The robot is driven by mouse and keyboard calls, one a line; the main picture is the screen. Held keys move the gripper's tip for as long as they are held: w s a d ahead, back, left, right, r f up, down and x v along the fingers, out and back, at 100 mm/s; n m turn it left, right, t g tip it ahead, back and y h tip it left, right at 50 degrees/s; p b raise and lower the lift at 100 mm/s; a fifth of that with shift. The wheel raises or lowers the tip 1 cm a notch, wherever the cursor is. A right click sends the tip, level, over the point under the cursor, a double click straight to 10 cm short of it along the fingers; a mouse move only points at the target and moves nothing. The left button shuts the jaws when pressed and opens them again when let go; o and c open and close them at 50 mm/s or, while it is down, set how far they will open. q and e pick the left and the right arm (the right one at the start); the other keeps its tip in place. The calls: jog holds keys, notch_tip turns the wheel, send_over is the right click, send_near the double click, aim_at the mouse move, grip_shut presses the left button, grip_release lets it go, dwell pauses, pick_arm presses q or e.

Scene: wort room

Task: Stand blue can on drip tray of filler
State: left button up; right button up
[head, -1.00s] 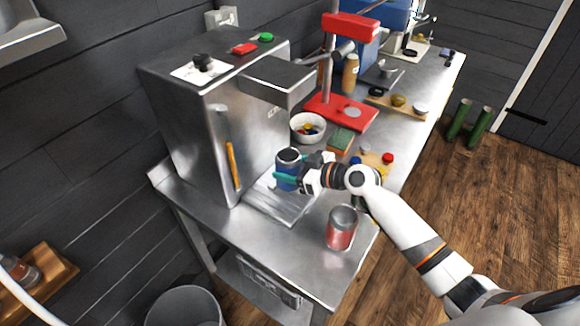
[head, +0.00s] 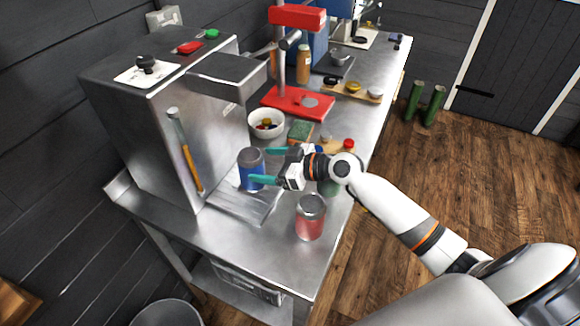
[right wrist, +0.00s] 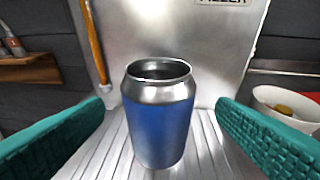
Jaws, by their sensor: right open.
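The blue can (head: 251,170) stands upright on the drip tray (head: 240,207) at the foot of the steel filler (head: 160,130). In the right wrist view the blue can (right wrist: 160,115) stands on the ribbed tray (right wrist: 112,150), its top open. My right gripper (head: 262,166) is open, its teal fingers just right of the can in the head view. In the right wrist view its fingers (right wrist: 160,140) are spread wide on either side, with clear gaps to the can. My left gripper is not in view.
A red can (head: 310,217) stands on the steel table near the front edge. A white bowl (head: 265,124), a sponge (head: 300,131) and a red press stand (head: 297,101) are behind. A bucket (head: 166,314) is on the floor.

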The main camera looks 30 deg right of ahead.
jog(key=b+v, duration=0.1)
jog(key=v, duration=0.6)
jog(key=shift+b, duration=0.4)
jog(key=shift+s, duration=0.1)
